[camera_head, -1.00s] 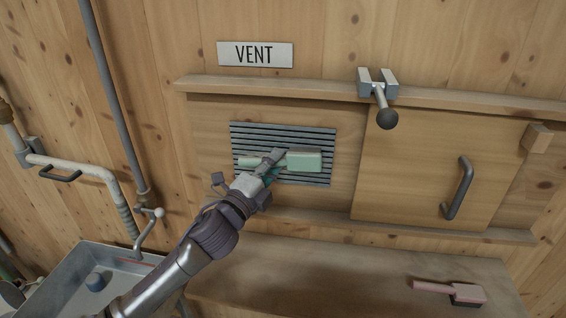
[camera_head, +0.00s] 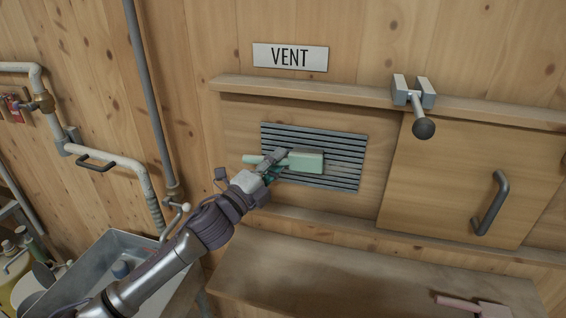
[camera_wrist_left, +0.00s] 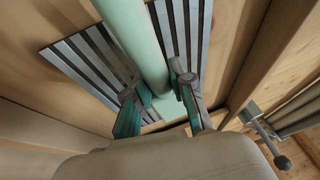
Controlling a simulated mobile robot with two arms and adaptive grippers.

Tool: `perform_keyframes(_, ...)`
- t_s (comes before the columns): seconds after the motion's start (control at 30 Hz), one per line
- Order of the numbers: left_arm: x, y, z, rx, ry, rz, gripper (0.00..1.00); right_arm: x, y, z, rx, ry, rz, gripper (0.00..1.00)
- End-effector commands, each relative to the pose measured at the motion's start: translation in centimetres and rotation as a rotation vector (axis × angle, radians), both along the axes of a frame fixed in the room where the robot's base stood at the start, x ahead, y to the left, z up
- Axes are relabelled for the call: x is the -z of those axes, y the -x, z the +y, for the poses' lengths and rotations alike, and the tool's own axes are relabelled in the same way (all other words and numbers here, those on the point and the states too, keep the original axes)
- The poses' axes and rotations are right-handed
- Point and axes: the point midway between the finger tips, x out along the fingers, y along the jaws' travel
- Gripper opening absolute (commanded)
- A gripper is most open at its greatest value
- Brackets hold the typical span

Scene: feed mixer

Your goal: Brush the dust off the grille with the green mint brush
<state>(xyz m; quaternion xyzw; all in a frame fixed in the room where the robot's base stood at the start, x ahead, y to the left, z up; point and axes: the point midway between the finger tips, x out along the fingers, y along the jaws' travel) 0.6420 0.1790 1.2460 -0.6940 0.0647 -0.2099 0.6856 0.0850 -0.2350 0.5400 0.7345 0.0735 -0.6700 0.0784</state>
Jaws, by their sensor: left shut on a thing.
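The green mint brush (camera_head: 305,161) is held in front of the grille (camera_head: 340,146), its handle to the left and its block to the right. My left gripper (camera_head: 272,168) is shut on the brush handle. In the left wrist view the handle (camera_wrist_left: 137,38) runs between the fingers of my left gripper (camera_wrist_left: 158,105), with the grille slats (camera_wrist_left: 86,62) behind it. The brush covers the left middle of the grille. I cannot tell whether the bristles touch the slats, and no dust is clear on the visible slats. My right gripper is not in view.
A VENT sign (camera_head: 290,57) hangs above. A wooden sliding panel (camera_head: 455,175) with a dark handle (camera_head: 491,203) is to the right, below a knobbed latch (camera_head: 421,122). A pink brush (camera_head: 468,305) lies on the shelf (camera_head: 330,262). A metal sink (camera_head: 95,270) stands at the lower left.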

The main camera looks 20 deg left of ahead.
Motion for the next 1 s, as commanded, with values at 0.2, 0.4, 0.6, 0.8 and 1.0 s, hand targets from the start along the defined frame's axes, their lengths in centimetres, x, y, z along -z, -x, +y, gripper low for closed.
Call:
perform_keyframes(0.2, 0.0, -0.1, 1.9, -0.006, -0.003, 0.000, 0.00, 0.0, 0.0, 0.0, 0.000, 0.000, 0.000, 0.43)
perform_keyframes(0.4, 0.0, -0.2, 3.4, -0.004, 0.000, 0.001, 0.00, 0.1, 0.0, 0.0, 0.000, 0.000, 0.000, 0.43)
perform_keyframes(0.6, 0.0, -0.2, 4.0, -0.005, -0.001, 0.000, 0.00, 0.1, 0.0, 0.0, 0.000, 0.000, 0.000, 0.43)
perform_keyframes(0.8, 0.0, -0.1, 5.6, -0.006, -0.003, 0.000, 0.00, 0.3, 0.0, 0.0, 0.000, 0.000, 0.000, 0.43)
perform_keyframes(1.0, 0.0, 0.0, 7.2, -0.004, -0.001, 0.000, 0.00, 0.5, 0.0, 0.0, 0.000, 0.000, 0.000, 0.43)
